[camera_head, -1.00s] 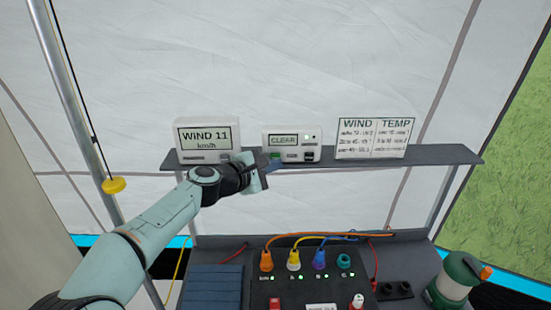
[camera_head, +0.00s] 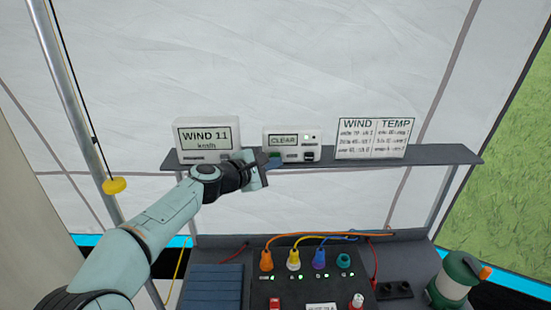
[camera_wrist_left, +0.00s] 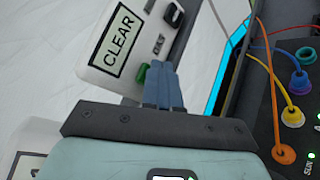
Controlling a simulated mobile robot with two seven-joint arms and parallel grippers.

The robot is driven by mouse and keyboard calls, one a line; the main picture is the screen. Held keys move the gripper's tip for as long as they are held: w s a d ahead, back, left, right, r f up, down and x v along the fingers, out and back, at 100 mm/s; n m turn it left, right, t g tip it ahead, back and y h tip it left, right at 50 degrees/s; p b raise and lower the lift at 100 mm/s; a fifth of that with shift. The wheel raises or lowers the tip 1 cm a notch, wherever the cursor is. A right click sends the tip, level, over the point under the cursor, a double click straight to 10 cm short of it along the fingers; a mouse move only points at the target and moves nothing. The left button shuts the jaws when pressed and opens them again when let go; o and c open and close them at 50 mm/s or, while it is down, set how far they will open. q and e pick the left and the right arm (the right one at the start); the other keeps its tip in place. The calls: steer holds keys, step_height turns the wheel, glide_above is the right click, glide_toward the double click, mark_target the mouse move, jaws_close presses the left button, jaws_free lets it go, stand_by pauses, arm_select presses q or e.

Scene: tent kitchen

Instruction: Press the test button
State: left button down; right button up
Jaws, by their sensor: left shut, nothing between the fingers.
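A white box with a screen reading CLEAR (camera_head: 292,146) stands on the grey shelf (camera_head: 440,156); it also shows tilted in the left wrist view (camera_wrist_left: 125,42). A green button (camera_wrist_left: 142,75) is on its lower front, with a black switch (camera_wrist_left: 173,14) farther along. My right gripper is out of view.
A WIND 11 km/h display (camera_head: 207,139) stands left of the box, and a WIND/TEMP card (camera_head: 375,138) right of it. Below is a panel with coloured plugs and cables (camera_head: 319,260). A green lantern (camera_head: 455,280) stands at the lower right. A yellow knob (camera_head: 114,186) hangs left.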

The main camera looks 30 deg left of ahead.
arm_select(q)
steer(key=shift+w+a, duration=0.1)
steer(key=shift+w, duration=0.05)
stand_by(0.5)
steer(key=shift+s+d+b, duration=0.3)
steer(key=shift+s+d, duration=0.15)
steer(key=shift+s, duration=0.35)
steer(key=shift+s+d+b, duration=0.2)
steer(key=shift+s+d, duration=0.25)
steer(key=shift+s, duration=0.25)
steer(key=shift+s+d+b, duration=0.25)
steer(key=shift+s+d, duration=0.15)
steer(key=shift+s, duration=0.35)
steer(key=shift+s+d+b, duration=0.2)
steer(key=shift+s+d, duration=0.25)
steer(key=shift+s, duration=0.25)
